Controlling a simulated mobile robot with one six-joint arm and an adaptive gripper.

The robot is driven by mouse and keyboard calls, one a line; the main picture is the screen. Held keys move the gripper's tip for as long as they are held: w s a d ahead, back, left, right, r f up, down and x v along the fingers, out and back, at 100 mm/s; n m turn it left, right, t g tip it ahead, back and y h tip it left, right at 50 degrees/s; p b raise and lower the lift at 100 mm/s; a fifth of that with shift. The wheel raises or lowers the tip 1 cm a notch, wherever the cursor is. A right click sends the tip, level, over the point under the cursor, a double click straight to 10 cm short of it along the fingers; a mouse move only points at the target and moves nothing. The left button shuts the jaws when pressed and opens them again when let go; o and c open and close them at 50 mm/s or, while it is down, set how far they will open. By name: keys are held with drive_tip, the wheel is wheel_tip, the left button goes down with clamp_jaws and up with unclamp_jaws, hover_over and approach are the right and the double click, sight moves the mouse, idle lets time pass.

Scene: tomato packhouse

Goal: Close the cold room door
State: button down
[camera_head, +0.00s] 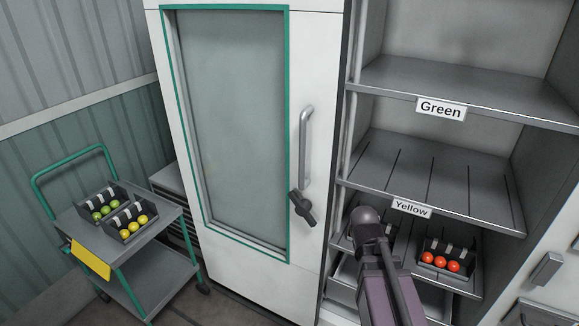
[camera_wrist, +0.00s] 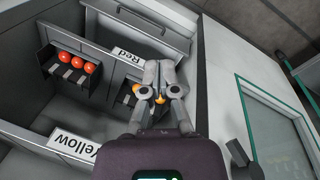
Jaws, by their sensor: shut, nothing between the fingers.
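A tall white door (camera_head: 312,60) with a green-framed window and an upright bar handle (camera_head: 306,145) stands left of the open shelves in the head view. A dark lever latch (camera_head: 302,207) sits below the handle. Whether this door is fully shut I cannot tell. The door's white panel and window (camera_wrist: 275,130) also show at the right of the wrist view. My gripper (camera_wrist: 158,92) is shut and empty, in front of the lower shelves and apart from the handle. In the head view my arm hides its fingers.
The open shelves carry Green (camera_head: 441,108), Yellow (camera_head: 411,208) and Red (camera_wrist: 131,62) labels. A crate of red tomatoes (camera_head: 440,265) stands on a lower shelf. A trolley (camera_head: 75,225) with two tomato crates stands at the left. A white front with a grey handle (camera_head: 547,268) is at the lower right.

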drive_tip(key=w+a+r+n+t+h, duration=0.2)
drive_tip(key=w+a+r+h, duration=0.2)
drive_tip(key=w+a, duration=0.3)
drive_tip(key=w+a+r+n+t+h, duration=0.25)
drive_tip(key=w+a+r+h, duration=0.2)
drive_tip(key=w+a, duration=0.25)
drive_tip(key=w+a+r+n+t+h, duration=0.1)
drive_tip(key=a+r+t, duration=0.2)
drive_tip(key=a, duration=0.7)
drive_tip(key=w+a+r+n+t+h, duration=0.1)
drive_tip(key=a+r+n+t, duration=0.1)
drive_tip(key=a+r+t, duration=0.2)
drive_tip(key=a+r, duration=0.3)
drive_tip(key=a, duration=0.3)
drive_tip(key=shift+w+a+r+h+p, duration=0.25)
drive_tip(key=shift+w+r+h+p, duration=0.05)
drive_tip(key=shift+w+h+p, duration=0.1)
approach(296, 155)
drive_tip(key=x, duration=0.4)
drive_tip(key=shift+d+f, duration=0.1)
drive_tip(key=shift+s+d, duration=0.55)
drive_tip(key=shift+d, duration=0.25)
drive_tip(key=shift+s+d, duration=0.55)
drive_tip(key=shift+d, duration=0.25)
